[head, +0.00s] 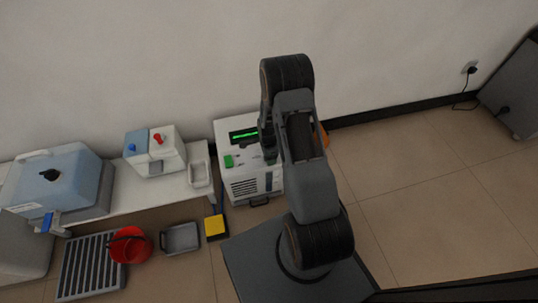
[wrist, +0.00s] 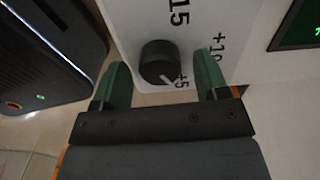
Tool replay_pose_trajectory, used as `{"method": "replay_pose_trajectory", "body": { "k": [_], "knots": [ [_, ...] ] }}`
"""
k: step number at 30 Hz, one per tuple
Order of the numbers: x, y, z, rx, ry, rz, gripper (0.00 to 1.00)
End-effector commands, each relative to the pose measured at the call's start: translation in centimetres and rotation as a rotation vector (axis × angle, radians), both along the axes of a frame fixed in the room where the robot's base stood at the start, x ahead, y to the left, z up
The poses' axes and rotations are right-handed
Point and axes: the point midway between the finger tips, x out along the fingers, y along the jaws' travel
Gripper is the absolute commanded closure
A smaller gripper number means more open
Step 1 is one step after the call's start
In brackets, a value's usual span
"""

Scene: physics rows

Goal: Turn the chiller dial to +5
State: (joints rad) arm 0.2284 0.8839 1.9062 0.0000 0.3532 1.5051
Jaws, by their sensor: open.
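The chiller (head: 238,173) is a white box with a green-lit display (head: 244,134), standing against the wall in the head view. Its dial (wrist: 158,60) is a round black knob on a white panel in the wrist view. A pale pointer mark on the knob faces down and right, toward the printed "+5" (wrist: 181,83). "15" and "+10" are printed farther round. My gripper (wrist: 161,61) is open, with one green finger on each side of the dial; I cannot tell whether either touches it. In the head view my arm hides the dial.
A bench (head: 150,197) with a blue-grey bath (head: 75,185) and a small white device (head: 165,160) stands left of the chiller. A red bucket (head: 130,246), a grey tray (head: 180,238) and a yellow box (head: 215,228) are below. Floor at right is clear.

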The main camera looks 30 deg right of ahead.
Motion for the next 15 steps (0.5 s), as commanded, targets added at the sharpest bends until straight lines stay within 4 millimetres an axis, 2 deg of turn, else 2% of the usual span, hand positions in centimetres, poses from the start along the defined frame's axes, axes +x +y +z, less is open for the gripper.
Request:
{"method": "replay_pose_trajectory", "body": {
  "k": [15],
  "knots": [
    [0.0,0.0,10.0,0.000,-0.003,-0.001,0.32]
  ]
}}
